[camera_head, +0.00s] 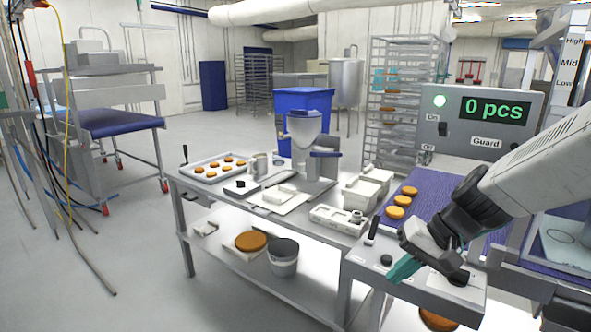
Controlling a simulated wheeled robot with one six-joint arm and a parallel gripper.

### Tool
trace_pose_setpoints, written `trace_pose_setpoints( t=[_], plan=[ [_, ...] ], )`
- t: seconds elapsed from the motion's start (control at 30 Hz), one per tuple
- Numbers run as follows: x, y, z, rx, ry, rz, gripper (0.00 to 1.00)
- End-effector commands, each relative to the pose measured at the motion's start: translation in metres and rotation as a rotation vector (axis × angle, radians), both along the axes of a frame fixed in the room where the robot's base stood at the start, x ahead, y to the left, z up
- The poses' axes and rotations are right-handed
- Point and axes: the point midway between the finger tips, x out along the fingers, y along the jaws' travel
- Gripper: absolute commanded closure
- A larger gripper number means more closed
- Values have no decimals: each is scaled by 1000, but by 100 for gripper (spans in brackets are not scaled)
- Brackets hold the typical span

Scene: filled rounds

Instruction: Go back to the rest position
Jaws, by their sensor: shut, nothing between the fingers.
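My arm reaches in from the right edge, white with a dark wrist. My gripper (402,270) is at its end, dark with teal fingers, tilted down to the left. It is shut with nothing seen in it. It is over the grey control ledge (365,266) at the front right of the steel table; whether it touches the ledge I cannot tell. The wrist and gripper hide part of the ledge and of the purple conveyor belt (432,189) behind.
Three filled rounds (402,200) lie on the belt. A panel (490,115) reads "0 pcs" beside a green lamp. The steel table (240,212) carries a filling machine (303,135), a tray of rounds (214,169) and white bins (366,188). Open floor lies left.

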Motion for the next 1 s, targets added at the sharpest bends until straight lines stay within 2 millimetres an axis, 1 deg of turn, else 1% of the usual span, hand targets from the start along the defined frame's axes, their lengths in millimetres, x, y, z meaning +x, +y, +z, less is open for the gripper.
trace_pose_setpoints(
  t=[0.03, 0.07, 0.1, 0.17, 0.2, 0.3, 0.4, 0.5, 0.6, 0.73, 1.0],
  plan=[
    [-26, -1, 9, -40, 30, 33, 100],
    [-41, -3, 13, -70, 54, 50, 100],
    [-62, -7, 17, -113, 83, 67, 100],
    [-91, -16, 24, -186, 119, 91, 100],
    [-109, -22, 28, -236, 137, 102, 100],
    [-147, -41, 38, -364, 158, 117, 100],
    [-176, -57, 47, -475, 142, 127, 100],
    [-192, -66, 55, -543, 96, 143, 100],
    [-198, -66, 62, -561, 45, 146, 100],
    [-200, -65, 68, -562, 9, 144, 100],
    [-200, -64, 69, -561, 5, 147, 100]
  ],
)
